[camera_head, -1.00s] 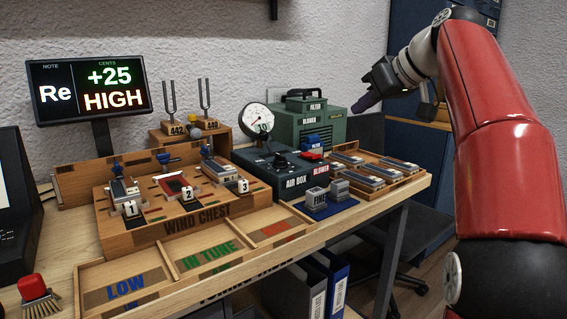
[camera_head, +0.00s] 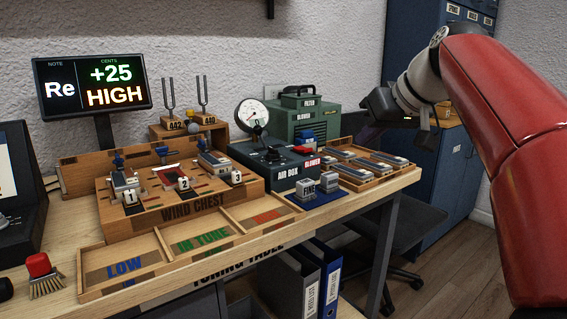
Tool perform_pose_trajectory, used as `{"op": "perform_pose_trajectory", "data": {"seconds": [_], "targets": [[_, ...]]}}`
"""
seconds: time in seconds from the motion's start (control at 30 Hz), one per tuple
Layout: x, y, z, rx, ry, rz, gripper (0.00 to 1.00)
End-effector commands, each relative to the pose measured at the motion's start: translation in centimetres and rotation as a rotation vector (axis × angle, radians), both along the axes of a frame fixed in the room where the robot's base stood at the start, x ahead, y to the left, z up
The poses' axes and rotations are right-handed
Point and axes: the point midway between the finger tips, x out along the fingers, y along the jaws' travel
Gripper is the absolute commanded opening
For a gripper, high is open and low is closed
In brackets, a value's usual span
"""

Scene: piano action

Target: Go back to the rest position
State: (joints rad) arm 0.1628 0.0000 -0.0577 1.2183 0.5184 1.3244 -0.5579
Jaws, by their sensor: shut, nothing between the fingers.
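My gripper (camera_head: 372,130) hangs at the upper right, above and beyond the right end of the tuning table (camera_head: 407,178). It is dark and partly lost against the wall and cabinet, and it is shut with nothing held. My red arm reaches in from the right edge. The wind chest (camera_head: 198,209) stands on the table with numbered positions 1, 2 and 3. The display (camera_head: 92,83) reads Re, +25, HIGH.
The green blower (camera_head: 303,120), air box (camera_head: 282,168) and a wooden tray of reeds (camera_head: 367,160) stand near the table's right end. A gauge (camera_head: 252,113) rises behind. A blue cabinet (camera_head: 433,180) and dark chair (camera_head: 400,235) stand at right. Floor (camera_head: 460,275) shows clear there.

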Motion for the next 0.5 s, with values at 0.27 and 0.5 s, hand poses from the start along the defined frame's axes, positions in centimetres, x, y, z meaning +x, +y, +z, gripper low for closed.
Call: {"op": "perform_pose_trajectory", "data": {"seconds": [0.27, 0.5], "targets": [[-9.1, 1.1, -8.8, -0.028, 0.140, -0.180, 0.00], [-18.3, 1.1, -19.7, -0.099, 0.225, -0.317, 0.00]]}}
